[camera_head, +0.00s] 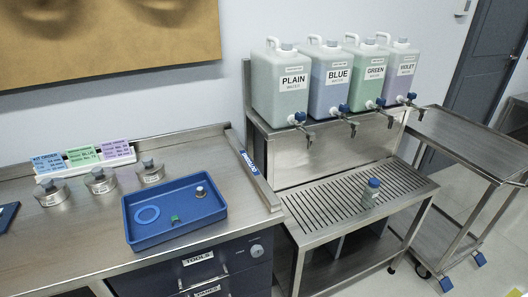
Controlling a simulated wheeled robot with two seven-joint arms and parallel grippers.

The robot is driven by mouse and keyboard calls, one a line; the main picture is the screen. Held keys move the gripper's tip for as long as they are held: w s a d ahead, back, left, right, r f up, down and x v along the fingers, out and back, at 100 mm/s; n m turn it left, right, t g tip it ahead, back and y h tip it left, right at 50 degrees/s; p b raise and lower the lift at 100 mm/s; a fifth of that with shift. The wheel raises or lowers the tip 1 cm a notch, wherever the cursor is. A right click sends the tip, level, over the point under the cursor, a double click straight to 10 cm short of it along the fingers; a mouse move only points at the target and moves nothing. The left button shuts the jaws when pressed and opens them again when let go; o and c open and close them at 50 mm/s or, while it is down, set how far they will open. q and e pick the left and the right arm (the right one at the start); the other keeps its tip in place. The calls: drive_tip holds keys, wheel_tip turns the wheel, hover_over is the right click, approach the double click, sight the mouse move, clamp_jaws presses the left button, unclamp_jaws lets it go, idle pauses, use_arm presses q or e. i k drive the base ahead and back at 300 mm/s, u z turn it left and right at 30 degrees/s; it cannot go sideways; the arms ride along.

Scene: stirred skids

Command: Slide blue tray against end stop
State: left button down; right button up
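The blue tray (172,233) sits on the steel bench, near its front edge. It holds a light blue ring, a small green piece and a small dark-topped round piece. The end stop appears to be the raised metal bar (262,185) along the bench's right end, with a blue label on it. The tray's right side is apart from this bar, with a strip of bare steel between them. Neither of my grippers shows in the head view.
Several metal weights (101,181) stand behind and left of the tray, before a white card holder (100,162). A dark blue object (7,214) is cut off at the left edge. Right of the bench, a slatted drain stand (330,205) bears a small bottle (371,193) below labelled jugs.

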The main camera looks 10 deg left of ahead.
sight(176, 197)
drive_tip(key=u, duration=0.45)
drive_tip(key=k, duration=1.15)
drive_tip(key=u, duration=1.35)
drive_tip(key=i, duration=0.8)
drive_tip(key=z, duration=0.65)
drive_tip(key=i, duration=0.65)
drive_tip(key=z, duration=0.65)
